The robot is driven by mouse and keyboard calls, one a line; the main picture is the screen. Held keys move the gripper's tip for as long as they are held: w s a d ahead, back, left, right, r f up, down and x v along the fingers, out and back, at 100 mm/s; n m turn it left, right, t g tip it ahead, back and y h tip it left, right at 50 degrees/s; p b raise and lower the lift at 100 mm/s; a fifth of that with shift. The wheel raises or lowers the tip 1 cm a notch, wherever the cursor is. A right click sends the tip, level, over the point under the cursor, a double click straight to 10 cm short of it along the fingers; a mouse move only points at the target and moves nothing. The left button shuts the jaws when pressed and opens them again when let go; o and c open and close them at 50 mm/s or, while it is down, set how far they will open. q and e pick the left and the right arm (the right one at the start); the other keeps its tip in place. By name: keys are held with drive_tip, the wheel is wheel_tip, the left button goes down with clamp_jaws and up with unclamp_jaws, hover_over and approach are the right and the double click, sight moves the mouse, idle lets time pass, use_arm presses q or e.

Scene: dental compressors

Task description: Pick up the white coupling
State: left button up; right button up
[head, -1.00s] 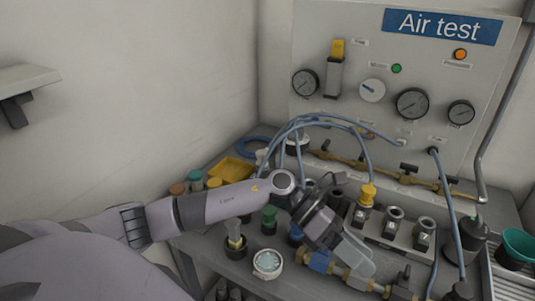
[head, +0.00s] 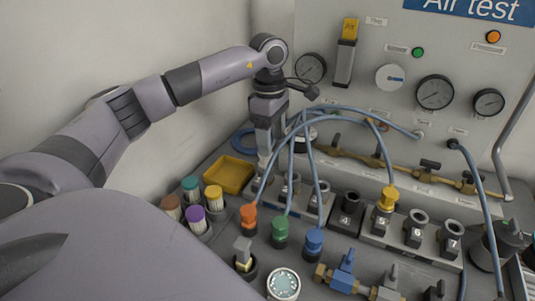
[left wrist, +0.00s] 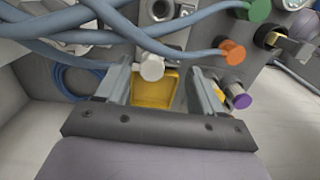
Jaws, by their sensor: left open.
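The white coupling (left wrist: 152,68) shows in the left wrist view as a pale, short cylinder just beyond a grey socket, between the lines of my fingers. In the head view it is hidden behind my left gripper (head: 266,165). My left gripper points down at the back left of the bench, beside the blue hoses. In the left wrist view my left gripper (left wrist: 160,85) is open, one finger on each side of the coupling, with gaps showing. I cannot tell how far the coupling is from the fingertips. My right gripper is not in view.
A yellow tray (head: 228,175) lies left of my gripper. Blue hoses (head: 350,112) arch close to it on the right. Orange (head: 248,218), green (head: 280,230) and blue (head: 314,240) couplings stand in front. Numbered sockets (head: 348,212) line the bench to the right.

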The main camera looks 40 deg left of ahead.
sight(265, 162)
use_arm(q)
drive_tip(key=shift+w+a+r+y, duration=0.1)
drive_tip(key=shift+a+r+y, duration=0.1)
drive_tip(key=shift+a, duration=0.3)
drive_tip(key=shift+a+r+y, duration=0.1)
drive_tip(key=shift+a+r, duration=0.1)
drive_tip(key=shift+a, duration=0.25)
wheel_tip(265, 162, down, 7)
drive_tip(key=shift+a+p, duration=0.1)
drive_tip(key=shift+p, duration=0.4)
drive_tip(key=shift+c, duration=0.3)
